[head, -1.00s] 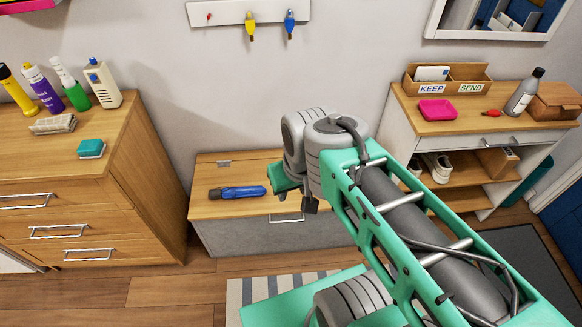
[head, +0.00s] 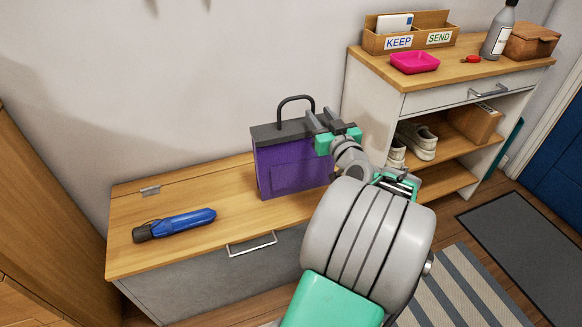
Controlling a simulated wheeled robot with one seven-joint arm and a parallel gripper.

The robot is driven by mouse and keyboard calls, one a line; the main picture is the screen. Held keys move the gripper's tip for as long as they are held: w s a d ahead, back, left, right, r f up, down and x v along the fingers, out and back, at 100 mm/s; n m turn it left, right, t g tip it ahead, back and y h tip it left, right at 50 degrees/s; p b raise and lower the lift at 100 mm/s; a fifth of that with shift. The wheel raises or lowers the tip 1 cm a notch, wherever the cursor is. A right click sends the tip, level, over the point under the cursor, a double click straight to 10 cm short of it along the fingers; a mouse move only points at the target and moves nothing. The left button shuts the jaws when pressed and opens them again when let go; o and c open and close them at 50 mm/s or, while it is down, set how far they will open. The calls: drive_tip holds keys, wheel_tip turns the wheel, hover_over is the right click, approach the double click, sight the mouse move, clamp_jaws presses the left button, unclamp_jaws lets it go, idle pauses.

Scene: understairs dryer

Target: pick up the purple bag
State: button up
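The purple bag (head: 292,167) stands upright on the wooden bench top (head: 225,196). It has a dark grey top band and a dark arched handle (head: 294,99). My gripper (head: 321,119) is at the bag's upper right, by the right end of the handle. Its two grey fingers look spread apart with a gap between them. I cannot tell whether a finger touches the bag or handle. My gripper and wrist hide the bag's right edge.
A blue umbrella (head: 176,224) lies on the bench's left part. A shelf unit (head: 372,98) stands right of the bench, with a pink tray (head: 415,62) and a grey bottle (head: 498,32) on top and shoes (head: 419,139) inside. Bare bench lies between umbrella and bag.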

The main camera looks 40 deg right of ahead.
drive_tip(key=x, duration=0.3)
drive_tip(key=b+x, duration=0.1)
drive_tip(key=x, duration=0.3)
drive_tip(key=shift+w+a+f, duration=0.15)
drive_tip(key=shift+w+a, duration=0.05)
drive_tip(key=shift+w, duration=0.05)
clamp_jaws()
idle(1.0)
